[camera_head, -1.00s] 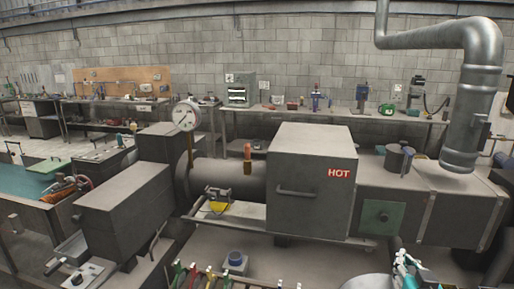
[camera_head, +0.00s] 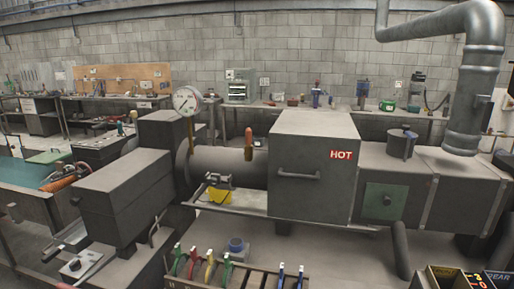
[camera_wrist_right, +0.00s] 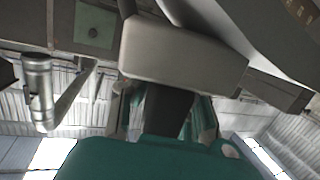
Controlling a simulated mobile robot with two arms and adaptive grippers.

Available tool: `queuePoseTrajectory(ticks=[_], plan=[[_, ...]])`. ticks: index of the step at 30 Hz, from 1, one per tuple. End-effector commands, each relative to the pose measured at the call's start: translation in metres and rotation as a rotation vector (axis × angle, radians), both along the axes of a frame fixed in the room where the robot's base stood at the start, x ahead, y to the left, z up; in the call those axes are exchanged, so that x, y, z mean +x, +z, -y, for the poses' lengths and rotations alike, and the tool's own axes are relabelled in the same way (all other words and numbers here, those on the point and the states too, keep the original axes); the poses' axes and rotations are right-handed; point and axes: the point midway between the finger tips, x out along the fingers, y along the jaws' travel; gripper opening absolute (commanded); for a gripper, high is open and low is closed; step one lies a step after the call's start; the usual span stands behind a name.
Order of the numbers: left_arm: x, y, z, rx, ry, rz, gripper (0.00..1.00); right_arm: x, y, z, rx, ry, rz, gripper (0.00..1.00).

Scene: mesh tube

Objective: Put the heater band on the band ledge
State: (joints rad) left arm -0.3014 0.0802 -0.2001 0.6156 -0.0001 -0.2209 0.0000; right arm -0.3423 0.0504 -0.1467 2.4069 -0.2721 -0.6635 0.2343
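A grey barrel (camera_head: 218,165) runs into a dark box marked HOT (camera_head: 315,165). An upright part with an orange top (camera_head: 248,145) stands at the barrel, and a yellow piece (camera_head: 219,196) sits below it. A pale ledge (camera_head: 250,201) runs under the barrel. I cannot tell which part is the heater band. Neither gripper shows in the head view. In the right wrist view, my right gripper (camera_wrist_right: 171,105) shows its teal housing and finger parts on both sides of a dark area. Its fingertips are not clear, and I see no band in it.
A rack (camera_head: 235,275) of coloured-handled tools and a small blue-topped part (camera_head: 236,246) are in front of the machine. Labelled bins (camera_head: 455,278) are at the lower right. A pressure gauge (camera_head: 187,100) and a large pipe (camera_head: 470,90) rise above the machine.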

Motion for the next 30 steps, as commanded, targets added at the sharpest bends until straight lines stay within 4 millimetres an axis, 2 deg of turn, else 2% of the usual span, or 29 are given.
queuePoseTrajectory(ticks=[4,12,16,21,30], plan=[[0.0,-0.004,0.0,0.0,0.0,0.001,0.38,-0.016,-0.006,-0.008,0.01,0.012,0.005,0.0],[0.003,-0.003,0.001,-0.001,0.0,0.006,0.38,-0.063,-0.025,-0.008,0.013,0.012,0.004,0.0],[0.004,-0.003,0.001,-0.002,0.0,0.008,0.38,-0.08,-0.029,-0.008,0.01,0.012,0.006,0.0],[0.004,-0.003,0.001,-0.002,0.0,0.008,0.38,-0.087,-0.029,-0.008,0.005,0.013,0.01,0.0],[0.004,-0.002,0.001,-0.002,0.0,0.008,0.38,-0.085,-0.03,-0.008,0.008,0.012,0.011,0.0]])
